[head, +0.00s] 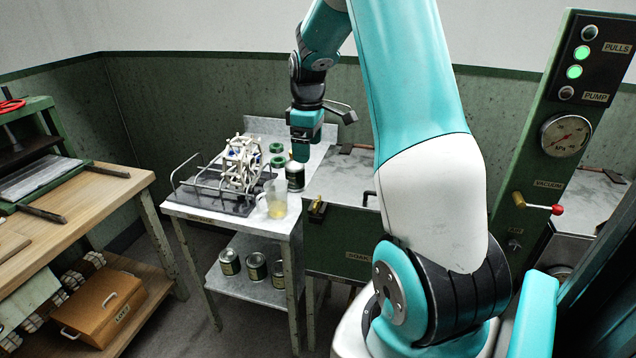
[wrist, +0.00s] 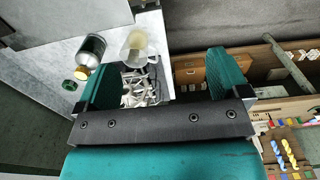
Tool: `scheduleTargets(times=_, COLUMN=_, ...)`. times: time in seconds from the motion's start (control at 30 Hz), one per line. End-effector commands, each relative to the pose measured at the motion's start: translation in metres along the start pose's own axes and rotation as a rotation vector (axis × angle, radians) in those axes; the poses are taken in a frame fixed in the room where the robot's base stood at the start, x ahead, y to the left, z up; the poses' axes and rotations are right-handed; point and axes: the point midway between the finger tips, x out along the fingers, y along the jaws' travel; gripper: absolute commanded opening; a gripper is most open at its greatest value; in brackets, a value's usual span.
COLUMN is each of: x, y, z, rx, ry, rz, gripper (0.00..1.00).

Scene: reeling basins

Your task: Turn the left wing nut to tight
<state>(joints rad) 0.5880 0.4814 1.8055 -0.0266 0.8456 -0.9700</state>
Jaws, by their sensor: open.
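I cannot make out a wing nut for certain in either view. A small brass fitting (head: 317,209) sits at the front left edge of the basin marked SOAK; its exact shape is too small to tell. A cluster of white frame-like parts (head: 243,163) with small blue bits stands in a wire rack on the cart; it also shows between my fingers in the wrist view (wrist: 138,88). My gripper (head: 301,155) is above the cart, just over a dark can (head: 296,176). In the wrist view my gripper (wrist: 165,78) is open, with nothing held between its green fingers.
A wooden bench (head: 70,205) is at left. A green panel (head: 545,130) with a gauge and red-knobbed lever is at right.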

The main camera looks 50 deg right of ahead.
Motion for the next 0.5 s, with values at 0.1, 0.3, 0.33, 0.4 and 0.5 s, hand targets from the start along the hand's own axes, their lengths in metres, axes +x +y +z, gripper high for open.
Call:
scheduleTargets(times=0.1, x=0.003, y=0.024, z=0.017, rx=0.012, ry=-0.019, rz=0.000, gripper=0.94)
scheduleTargets(times=0.3, x=0.030, y=0.025, z=0.020, rx=0.010, ry=-0.024, rz=-0.003, gripper=0.94)
scheduleTargets(times=0.33, x=0.036, y=0.025, z=0.020, rx=0.010, ry=-0.024, rz=-0.004, gripper=0.94)
scheduleTargets(times=0.4, x=0.051, y=0.025, z=0.020, rx=0.010, ry=-0.024, rz=-0.004, gripper=0.94)
scheduleTargets(times=0.5, x=0.074, y=0.025, z=0.020, rx=0.010, ry=-0.024, rz=-0.004, gripper=0.94)
